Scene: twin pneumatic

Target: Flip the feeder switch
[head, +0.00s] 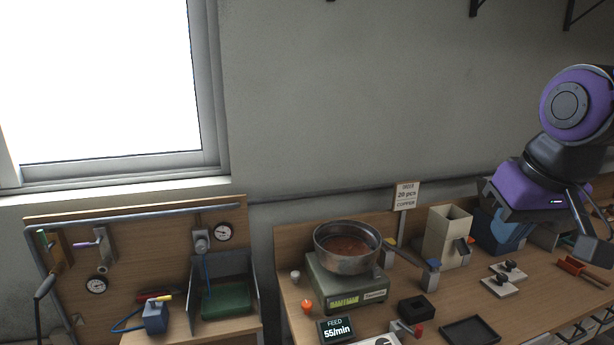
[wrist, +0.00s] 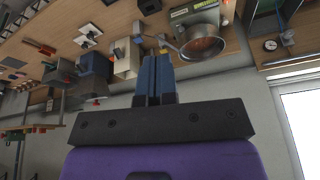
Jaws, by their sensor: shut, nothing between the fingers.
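My gripper (wrist: 155,62) is shut and empty in the wrist view, its two blue-grey fingers side by side. In the head view my gripper (head: 590,243) hangs at the right, above the bench and apart from everything on it. A small black feed display (head: 337,330) reading 55/min stands at the bench front. Beside it is a lever with a red end (head: 415,330). Two black-knobbed switches on pale plates (head: 502,284) (head: 514,270) sit further right. I cannot tell which of these is the feeder switch.
A metal pan (head: 347,262) of brown parts sits on a green scale (head: 345,290). Behind stand a beige hopper (head: 446,236) and a blue bin (head: 497,230). A black tray (head: 470,332) lies in front. A pegboard (head: 130,240) with gauges is at left.

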